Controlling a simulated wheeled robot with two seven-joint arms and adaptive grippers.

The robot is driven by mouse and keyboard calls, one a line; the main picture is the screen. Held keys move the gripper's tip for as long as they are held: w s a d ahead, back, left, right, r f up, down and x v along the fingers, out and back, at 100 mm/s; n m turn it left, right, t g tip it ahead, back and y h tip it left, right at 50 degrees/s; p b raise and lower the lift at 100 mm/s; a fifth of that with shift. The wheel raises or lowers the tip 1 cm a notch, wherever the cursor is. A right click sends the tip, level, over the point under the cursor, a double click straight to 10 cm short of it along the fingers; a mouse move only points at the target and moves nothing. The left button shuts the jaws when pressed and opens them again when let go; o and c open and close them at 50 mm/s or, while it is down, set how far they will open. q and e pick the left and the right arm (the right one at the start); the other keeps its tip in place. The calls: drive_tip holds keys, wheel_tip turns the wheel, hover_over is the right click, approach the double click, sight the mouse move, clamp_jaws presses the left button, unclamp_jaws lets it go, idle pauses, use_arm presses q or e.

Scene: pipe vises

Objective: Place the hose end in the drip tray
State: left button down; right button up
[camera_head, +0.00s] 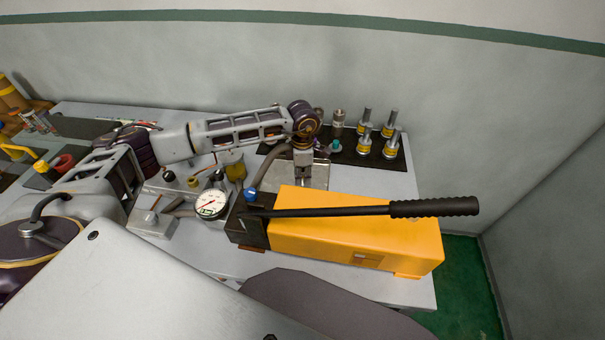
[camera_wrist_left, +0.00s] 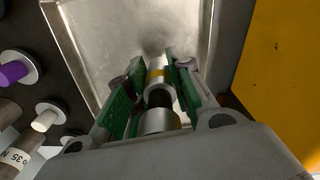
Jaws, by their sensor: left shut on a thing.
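My left gripper (camera_head: 302,178) is shut on the hose end (camera_wrist_left: 158,85), a silver metal fitting with a yellow band. The green-padded fingers (camera_wrist_left: 157,90) grip it from both sides in the left wrist view. The drip tray (camera_wrist_left: 115,40) is a shallow bare-metal tray below and beyond the fitting. In the head view the tray (camera_head: 319,178) lies behind the yellow pump, partly hidden by the gripper and pump. The dark hose (camera_head: 268,166) curves from the pump to the gripper. I cannot tell whether the fitting touches the tray. My right gripper is not in view.
The yellow hand pump (camera_head: 350,235) with its long black handle (camera_head: 430,207) stands close in front of the tray. A dial gauge (camera_head: 211,204) is to its left. Several metal fittings (camera_head: 364,145) stand on a black mat (camera_head: 397,161) at the back right.

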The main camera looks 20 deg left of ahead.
use_arm(q)
drive_tip(key=shift+f, duration=0.1)
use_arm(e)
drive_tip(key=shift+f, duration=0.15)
use_arm(q)
drive_tip(key=c, duration=1.3)
unclamp_jaws()
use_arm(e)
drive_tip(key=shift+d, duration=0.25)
use_arm(q)
drive_tip(key=shift+o, duration=0.2)
wheel_tip(320, 180, up, 11)
drive_tip(key=shift+f+b, duration=0.1)
drive_tip(key=shift+b, duration=0.85)
drive_tip(key=shift+r, duration=0.75)
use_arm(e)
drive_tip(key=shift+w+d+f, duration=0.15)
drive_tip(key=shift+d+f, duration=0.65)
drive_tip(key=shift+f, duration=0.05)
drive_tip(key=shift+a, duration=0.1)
